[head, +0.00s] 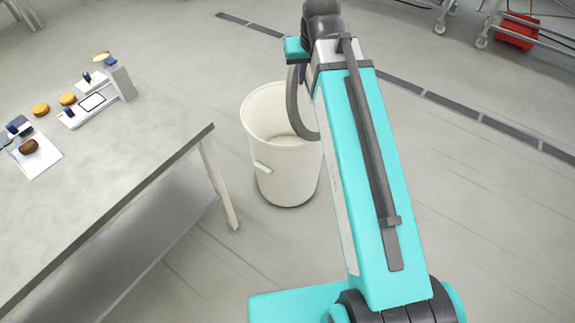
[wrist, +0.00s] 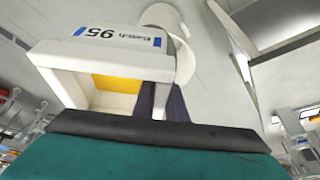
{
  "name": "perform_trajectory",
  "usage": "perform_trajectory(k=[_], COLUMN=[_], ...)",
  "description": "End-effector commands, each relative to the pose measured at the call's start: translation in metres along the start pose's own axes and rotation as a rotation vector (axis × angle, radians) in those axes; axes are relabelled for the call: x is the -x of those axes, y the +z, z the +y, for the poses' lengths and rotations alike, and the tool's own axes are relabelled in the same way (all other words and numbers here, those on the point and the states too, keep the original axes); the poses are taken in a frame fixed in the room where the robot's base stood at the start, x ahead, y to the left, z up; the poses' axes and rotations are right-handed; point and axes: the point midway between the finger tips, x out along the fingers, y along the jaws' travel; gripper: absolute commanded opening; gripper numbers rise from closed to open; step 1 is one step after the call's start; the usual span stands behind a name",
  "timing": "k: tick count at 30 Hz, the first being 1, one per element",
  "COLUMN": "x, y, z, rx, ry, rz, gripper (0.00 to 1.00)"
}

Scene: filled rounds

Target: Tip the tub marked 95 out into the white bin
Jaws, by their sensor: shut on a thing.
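The white bin (head: 262,125) stands upright on the floor to the right of the table, its open top partly behind my arm. It also shows in the wrist view (wrist: 184,62), beyond the tub. The tub marked 95 (wrist: 60,55) is white with a blue-marked label, which reads upside down in the wrist view. Something orange-yellow shows inside it. My gripper (wrist: 160,100) is shut on the tub, its dark fingers at one side. In the head view my arm hides the tub and most of the gripper. I cannot tell how far the tub is tilted.
A grey table (head: 110,165) stands at the left, its corner close to the bin. On it are a white device (head: 119,82), orange rounds (head: 40,109) and a brown round (head: 28,146) on a white sheet. A red box (head: 516,31) lies by the trolleys at back right. Floor right of my arm is clear.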

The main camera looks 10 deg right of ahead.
Motion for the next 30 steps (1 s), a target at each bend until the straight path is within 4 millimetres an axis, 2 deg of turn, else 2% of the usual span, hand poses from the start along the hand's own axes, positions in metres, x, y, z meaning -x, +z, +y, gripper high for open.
perform_trajectory(k=[8, 21, 30], x=[-0.003, -0.050, -0.055], y=[0.002, 0.037, 0.039], z=[0.002, 0.007, 0.008], rx=[-0.001, -0.007, -0.008], ry=[0.001, 0.004, 0.004], rz=[0.001, -0.003, -0.002], gripper=[0.00, 0.00, 0.00])
